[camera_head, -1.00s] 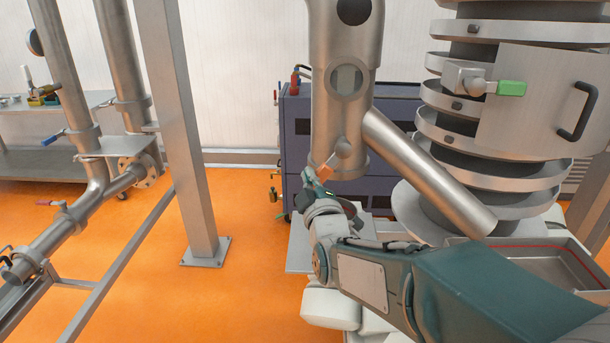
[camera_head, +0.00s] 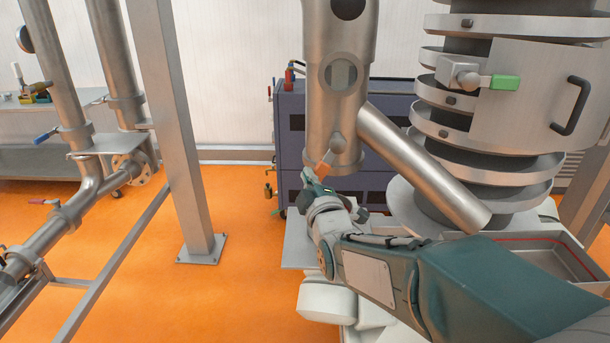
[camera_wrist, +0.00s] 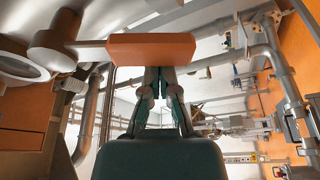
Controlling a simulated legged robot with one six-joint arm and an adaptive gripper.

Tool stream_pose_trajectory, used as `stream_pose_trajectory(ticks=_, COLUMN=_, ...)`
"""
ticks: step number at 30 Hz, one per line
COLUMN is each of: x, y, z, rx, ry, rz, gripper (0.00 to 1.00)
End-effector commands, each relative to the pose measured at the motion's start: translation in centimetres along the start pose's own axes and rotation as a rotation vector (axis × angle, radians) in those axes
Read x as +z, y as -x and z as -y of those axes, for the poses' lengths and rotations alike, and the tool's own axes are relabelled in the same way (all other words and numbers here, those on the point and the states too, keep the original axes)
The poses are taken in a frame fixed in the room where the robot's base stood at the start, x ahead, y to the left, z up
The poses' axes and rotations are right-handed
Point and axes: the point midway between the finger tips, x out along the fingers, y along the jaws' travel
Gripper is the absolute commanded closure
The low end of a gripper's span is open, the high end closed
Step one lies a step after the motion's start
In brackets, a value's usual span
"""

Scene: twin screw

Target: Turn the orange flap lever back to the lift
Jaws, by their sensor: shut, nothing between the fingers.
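The orange flap lever (camera_head: 322,166) is on a round pivot low on the upright steel pipe, above the slanted chute. It points down and to the left. In the wrist view the orange lever grip (camera_wrist: 152,47) lies across the upper middle, with its metal stem running left to the pivot. My gripper (camera_head: 312,178) is at the lever's lower end. In the wrist view my gripper's fingertips (camera_wrist: 160,70) are together, empty, right at the grip's near edge. I cannot tell whether they touch it.
The slanted steel chute (camera_head: 425,168) runs down right from the pipe, close to my arm. A blue-grey cabinet (camera_head: 290,130) is behind. A steel post (camera_head: 180,130) stands left, with open orange floor between.

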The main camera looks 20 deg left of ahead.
Motion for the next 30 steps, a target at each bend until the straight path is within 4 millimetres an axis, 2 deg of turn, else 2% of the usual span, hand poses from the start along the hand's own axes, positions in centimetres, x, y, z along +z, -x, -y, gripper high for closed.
stream_pose_trajectory(ticks=16, x=3.8, y=1.3, z=0.1, rx=-0.157, ry=0.450, rz=0.003, gripper=1.00)
stream_pose_trajectory(ticks=30, x=6.6, y=2.3, z=-1.2, rx=-0.291, ry=0.839, rz=0.002, gripper=1.00)
